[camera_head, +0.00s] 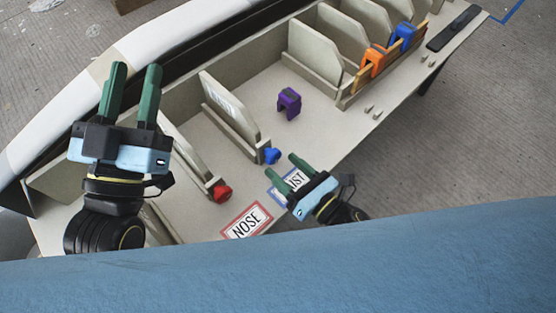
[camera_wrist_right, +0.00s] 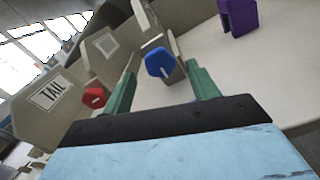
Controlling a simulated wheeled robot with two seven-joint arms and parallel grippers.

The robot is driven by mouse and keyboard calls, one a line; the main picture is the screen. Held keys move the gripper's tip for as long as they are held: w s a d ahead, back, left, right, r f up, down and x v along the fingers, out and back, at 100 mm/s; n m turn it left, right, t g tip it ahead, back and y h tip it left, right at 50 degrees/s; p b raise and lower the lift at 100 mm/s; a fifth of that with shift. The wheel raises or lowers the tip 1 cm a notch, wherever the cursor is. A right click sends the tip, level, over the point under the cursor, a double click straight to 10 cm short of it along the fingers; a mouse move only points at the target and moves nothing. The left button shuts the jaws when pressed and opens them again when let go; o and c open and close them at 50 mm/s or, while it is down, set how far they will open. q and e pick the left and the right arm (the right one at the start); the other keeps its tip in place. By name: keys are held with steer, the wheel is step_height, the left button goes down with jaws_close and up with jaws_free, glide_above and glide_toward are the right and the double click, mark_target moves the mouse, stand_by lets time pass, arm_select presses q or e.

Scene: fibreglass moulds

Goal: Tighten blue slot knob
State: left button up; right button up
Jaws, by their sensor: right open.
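The blue slot knob (camera_head: 271,156) sits at the lower front end of an upright grey slot plate (camera_head: 232,112) on the bench. In the right wrist view the blue knob (camera_wrist_right: 159,62) shows between and beyond my right gripper's green fingers. My right gripper (camera_head: 296,161) is open, just in front of the knob, with nothing between its fingers; contact is not visible. My left gripper (camera_head: 132,90) is open and empty, raised at the left above the bench. A red knob (camera_head: 220,191) sits on the neighbouring plate, to the left.
A purple clip (camera_head: 289,102) stands on the bench behind the blue knob. Orange (camera_head: 371,61) and blue (camera_head: 403,38) clips sit on a wooden rail at the right. A red-bordered NOSE label (camera_head: 246,220) and a partly covered blue-bordered label (camera_head: 283,186) lie near the front edge.

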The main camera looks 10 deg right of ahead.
mark_target(276, 159)
arm_select(q)
steer(key=shift+s+r+t, duration=0.2)
steer(key=shift+r+t, duration=0.2)
steer(key=shift+r, duration=0.05)
arm_select(e)
steer(key=shift+x, duration=1.6)
steer(key=shift+d, duration=0.1)
steer(key=c, duration=1)
steer(key=shift+r+m, duration=0.1)
steer(key=shift+m, duration=0.6)
arm_select(q)
steer(key=shift+w+a+f+g+p, duration=0.1)
steer(key=shift+w+f+g+p, duration=0.2)
steer(key=shift+f+g, duration=0.4)
steer(key=shift+w+f+g+p, duration=0.1)
steer(key=shift+w+f+g, duration=0.35)
steer(key=shift+f, duration=0.45)
arm_select(e)
steer(key=shift+m, duration=0.7)
